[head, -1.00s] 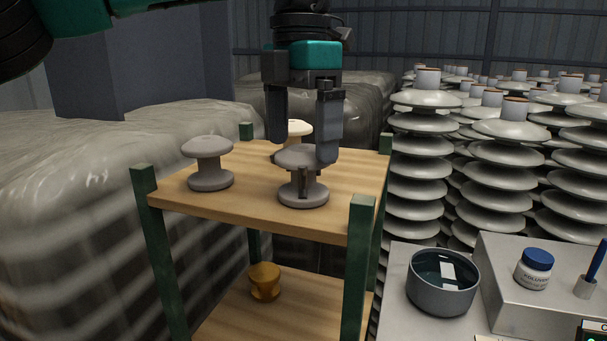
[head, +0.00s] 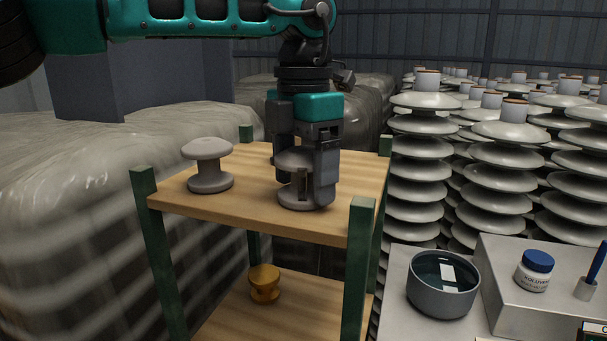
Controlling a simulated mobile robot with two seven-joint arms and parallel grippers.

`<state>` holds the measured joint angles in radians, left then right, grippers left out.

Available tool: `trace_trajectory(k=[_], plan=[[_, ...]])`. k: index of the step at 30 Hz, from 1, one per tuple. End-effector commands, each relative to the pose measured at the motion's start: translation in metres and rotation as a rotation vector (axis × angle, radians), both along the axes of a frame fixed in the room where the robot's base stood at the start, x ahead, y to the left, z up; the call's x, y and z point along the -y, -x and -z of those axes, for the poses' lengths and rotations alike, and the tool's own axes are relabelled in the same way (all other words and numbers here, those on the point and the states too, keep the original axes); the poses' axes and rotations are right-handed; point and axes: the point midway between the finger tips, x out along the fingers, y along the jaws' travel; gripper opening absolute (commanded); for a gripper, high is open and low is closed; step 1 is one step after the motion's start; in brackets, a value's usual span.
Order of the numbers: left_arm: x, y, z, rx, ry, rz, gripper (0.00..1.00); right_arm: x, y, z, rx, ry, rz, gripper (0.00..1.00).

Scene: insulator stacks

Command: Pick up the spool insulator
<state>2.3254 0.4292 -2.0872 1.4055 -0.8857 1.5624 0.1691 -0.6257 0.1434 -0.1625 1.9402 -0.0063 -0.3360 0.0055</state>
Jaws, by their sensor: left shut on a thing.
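A grey spool insulator (head: 298,201) with a dark brown mark down its front stands upright on the top wooden shelf (head: 240,208), near its front right part. My left gripper (head: 304,184) points down over it and is shut on it, one finger on each side. The spool's base appears to rest on the shelf. A second grey spool (head: 208,165), with no mark visible, stands upright to the left. A paler spool behind my gripper is almost wholly hidden. My right gripper is not in view.
Green corner posts (head: 360,225) rise slightly above the shelf. An ochre spool (head: 264,284) stands on the lower shelf. Tall insulator stacks (head: 420,150) stand close on the right. A grey bowl (head: 443,300) and a blue-capped jar (head: 535,277) are at the lower right.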

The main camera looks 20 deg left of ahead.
Motion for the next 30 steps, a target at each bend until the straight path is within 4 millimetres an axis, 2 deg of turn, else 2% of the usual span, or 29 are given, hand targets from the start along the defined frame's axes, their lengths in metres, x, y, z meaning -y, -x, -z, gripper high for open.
trace_trajectory(k=[1, 12, 20, 23, 30], plan=[[0.000, 0.000, 0.000, 0.000, 0.000, 0.000, 0.67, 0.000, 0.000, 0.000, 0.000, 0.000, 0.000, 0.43], [0.000, 0.000, -0.001, 0.003, 0.001, 0.000, 0.34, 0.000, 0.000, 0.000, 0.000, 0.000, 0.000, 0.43], [0.000, -0.001, -0.005, 0.004, 0.002, 0.000, 0.34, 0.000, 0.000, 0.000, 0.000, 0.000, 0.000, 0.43], [0.001, -0.001, -0.017, 0.005, 0.003, -0.001, 0.34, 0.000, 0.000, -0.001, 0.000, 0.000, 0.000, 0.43], [0.001, -0.001, -0.065, 0.005, 0.003, 0.000, 0.34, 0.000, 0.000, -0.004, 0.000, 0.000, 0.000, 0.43]])
